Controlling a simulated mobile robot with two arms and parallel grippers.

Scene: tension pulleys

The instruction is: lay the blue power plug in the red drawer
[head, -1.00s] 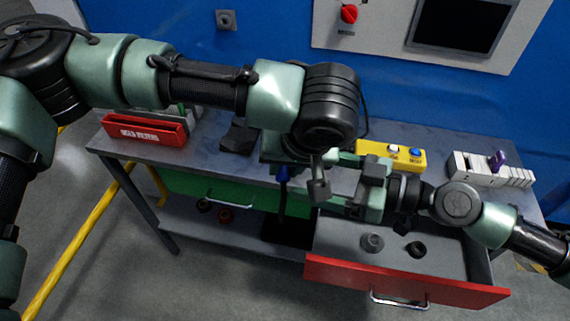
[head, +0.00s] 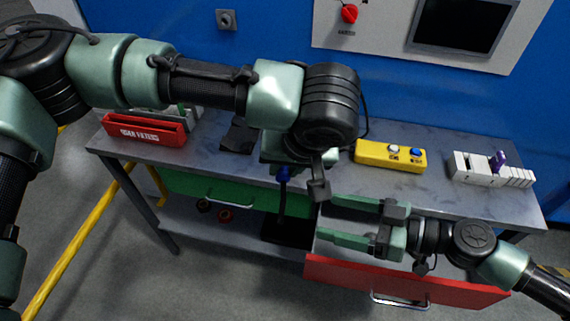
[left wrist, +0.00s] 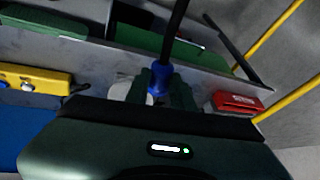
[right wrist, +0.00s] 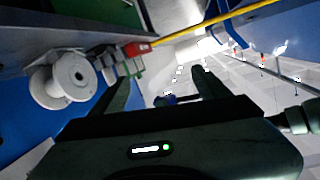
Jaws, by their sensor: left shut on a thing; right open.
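The blue power plug (head: 283,174) is held by my left gripper (head: 284,162), which is mostly hidden under its own wrist in the head view. In the left wrist view the blue plug (left wrist: 160,80) sits between the shut fingers (left wrist: 160,92), and a black cable runs from it. The plug hangs in front of the bench, left of the red drawer (head: 400,283). The drawer is pulled out at the lower right. My right gripper (head: 328,219) is open and empty, over the drawer's left part, fingers pointing left. Its arm hides most of the drawer's inside.
A green drawer (head: 225,196) is left of the red one. A red bin (head: 145,131), a yellow button box (head: 390,156) and a white rack (head: 490,170) stand on the bench top. A white spool (right wrist: 64,80) shows in the right wrist view. A yellow rail (head: 78,240) is at left.

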